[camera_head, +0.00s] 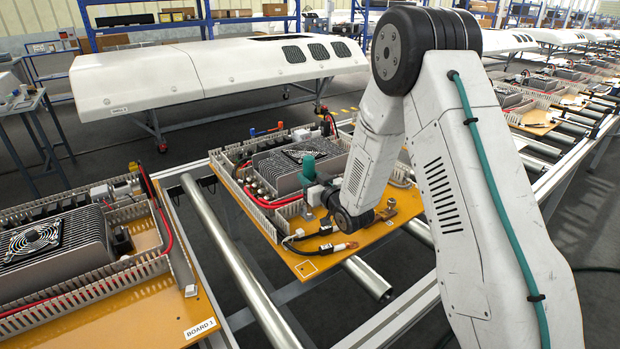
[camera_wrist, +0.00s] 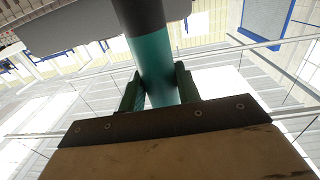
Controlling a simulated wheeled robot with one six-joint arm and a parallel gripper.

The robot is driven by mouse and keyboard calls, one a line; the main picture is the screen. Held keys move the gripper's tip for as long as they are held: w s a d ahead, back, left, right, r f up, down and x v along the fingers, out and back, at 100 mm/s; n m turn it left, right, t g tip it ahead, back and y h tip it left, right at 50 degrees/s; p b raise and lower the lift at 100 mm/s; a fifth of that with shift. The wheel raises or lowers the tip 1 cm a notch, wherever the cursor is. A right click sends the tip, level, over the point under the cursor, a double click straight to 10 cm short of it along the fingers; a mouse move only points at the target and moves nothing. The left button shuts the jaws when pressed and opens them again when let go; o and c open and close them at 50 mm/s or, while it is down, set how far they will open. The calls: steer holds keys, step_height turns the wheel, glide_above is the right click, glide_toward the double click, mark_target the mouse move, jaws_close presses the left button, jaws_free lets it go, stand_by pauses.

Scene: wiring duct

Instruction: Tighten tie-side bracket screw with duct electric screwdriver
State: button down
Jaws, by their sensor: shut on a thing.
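In the wrist view my gripper (camera_wrist: 159,82) is shut on the teal and dark grey electric screwdriver (camera_wrist: 149,55), with one green finger on each side of its body. In the head view the screwdriver's teal part (camera_head: 308,164) stands above the middle orange board (camera_head: 375,234), next to the grey finned unit. My arm comes down over the right part of this board. The screwdriver's tip is not visible, and I cannot make out the tie-side bracket screw. I cannot tell whether the tip touches anything.
The finned unit with a fan (camera_head: 300,157) and slotted wiring duct (camera_head: 256,207) fill the board's left and back. Black cable connectors (camera_head: 322,232) lie near its front. Another board (camera_head: 90,290) is at the left. Rollers (camera_head: 230,262) and a conveyor rail surround the boards.

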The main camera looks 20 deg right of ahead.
mark_target(312, 161)
steer(key=shift+r, duration=3)
